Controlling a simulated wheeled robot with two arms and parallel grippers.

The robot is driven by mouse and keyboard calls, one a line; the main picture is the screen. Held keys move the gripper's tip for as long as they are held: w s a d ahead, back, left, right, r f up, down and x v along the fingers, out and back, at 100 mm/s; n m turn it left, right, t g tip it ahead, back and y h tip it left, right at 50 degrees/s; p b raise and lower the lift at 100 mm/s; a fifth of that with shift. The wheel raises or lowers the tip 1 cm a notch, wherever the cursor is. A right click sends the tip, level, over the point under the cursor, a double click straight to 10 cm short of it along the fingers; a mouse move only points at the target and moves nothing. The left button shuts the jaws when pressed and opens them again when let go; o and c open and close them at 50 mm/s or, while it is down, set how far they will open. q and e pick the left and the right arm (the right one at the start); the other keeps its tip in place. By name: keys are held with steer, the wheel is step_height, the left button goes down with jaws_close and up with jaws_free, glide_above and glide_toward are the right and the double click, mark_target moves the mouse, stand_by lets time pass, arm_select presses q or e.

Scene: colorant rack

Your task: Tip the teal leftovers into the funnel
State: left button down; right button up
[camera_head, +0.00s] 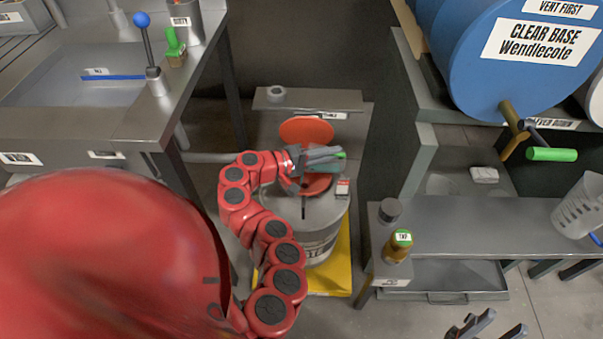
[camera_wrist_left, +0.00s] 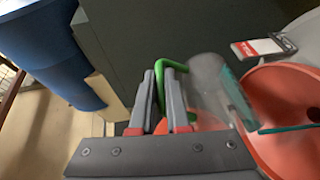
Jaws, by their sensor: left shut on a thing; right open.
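My left gripper (camera_head: 322,155) is shut on the green handle (camera_wrist_left: 178,66) of a clear beaker (camera_wrist_left: 212,88). The beaker looks tipped, its mouth towards the orange-red funnel (camera_wrist_left: 285,105). Teal liquid (camera_wrist_left: 239,100) shows at the beaker's funnel side, and a thin teal streak (camera_wrist_left: 290,128) crosses the funnel. In the head view the funnel (camera_head: 316,186) is on a grey drum (camera_head: 322,213), partly hidden by the gripper, with a round orange-red lid (camera_head: 306,130) raised behind it. My right gripper (camera_head: 488,330) is open and empty at the bottom edge.
The drum stands on a yellow base (camera_head: 343,262). A bench (camera_head: 480,215) at right holds a green-capped bottle (camera_head: 399,246) and a measuring jug (camera_head: 582,207). A blue barrel (camera_head: 510,60) is above it. A metal sink bench (camera_head: 130,125) is at left.

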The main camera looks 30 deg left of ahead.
arm_select(q)
steer(key=shift+s+a+r+t+h+b, duration=0.3)
steer(key=shift+a+t+b, duration=0.2)
steer(key=shift+b, duration=0.7)
